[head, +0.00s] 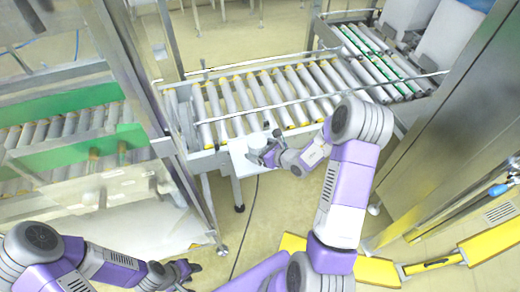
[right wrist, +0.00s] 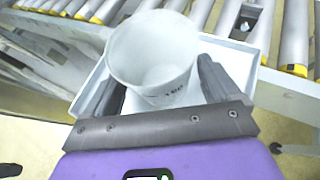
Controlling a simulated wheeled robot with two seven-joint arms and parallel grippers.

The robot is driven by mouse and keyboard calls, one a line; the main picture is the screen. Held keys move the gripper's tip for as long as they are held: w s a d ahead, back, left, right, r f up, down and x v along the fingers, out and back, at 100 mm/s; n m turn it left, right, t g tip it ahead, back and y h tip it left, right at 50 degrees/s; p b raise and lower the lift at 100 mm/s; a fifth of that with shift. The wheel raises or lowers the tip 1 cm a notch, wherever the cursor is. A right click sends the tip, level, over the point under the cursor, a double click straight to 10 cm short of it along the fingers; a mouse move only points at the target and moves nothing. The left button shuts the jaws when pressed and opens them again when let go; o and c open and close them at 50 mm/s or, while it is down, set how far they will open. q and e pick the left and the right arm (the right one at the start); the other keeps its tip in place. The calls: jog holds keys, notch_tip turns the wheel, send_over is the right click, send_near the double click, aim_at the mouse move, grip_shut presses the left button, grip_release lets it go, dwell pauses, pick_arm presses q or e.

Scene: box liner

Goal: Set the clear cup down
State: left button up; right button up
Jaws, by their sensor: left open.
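The clear cup (right wrist: 152,62) looks whitish and translucent, with dark print low on its side. In the right wrist view it stands upright between the two dark fingers of my right gripper (right wrist: 160,92), which is shut on it. A white tray (right wrist: 236,48) lies beneath and around the cup; whether the cup's base touches it is hidden. In the head view my right gripper (head: 268,154) is at the white tray (head: 240,164) on the conveyor's near edge. My left gripper (head: 186,270) is open and empty at the bottom, far from the cup.
A roller conveyor (head: 265,95) runs behind the tray, with green-edged rollers (head: 375,60) at its far right. A metal frame (head: 150,90) stands at left and a steel cabinet (head: 470,130) at right. A yellow floor bar (head: 440,262) lies lower right.

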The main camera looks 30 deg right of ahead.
jog(key=shift+o, duration=0.5)
jog(key=shift+r, duration=0.25)
jog(key=p+v, duration=0.3)
jog(key=v, duration=0.8)
jog(key=s+a+f+n+g, duration=1.3)
jog(key=s+a+f+n, duration=0.4)
jog(key=n, duration=0.6)
jog(key=w+a+f+n+t, duration=0.1)
jog(key=w+a+n, duration=0.3)
jog(key=a+n, duration=0.2)
jog(key=shift+a+f+n+t+y, duration=0.2)
jog(key=shift+n+t+y, duration=0.2)
jog(key=shift+n, duration=0.2)
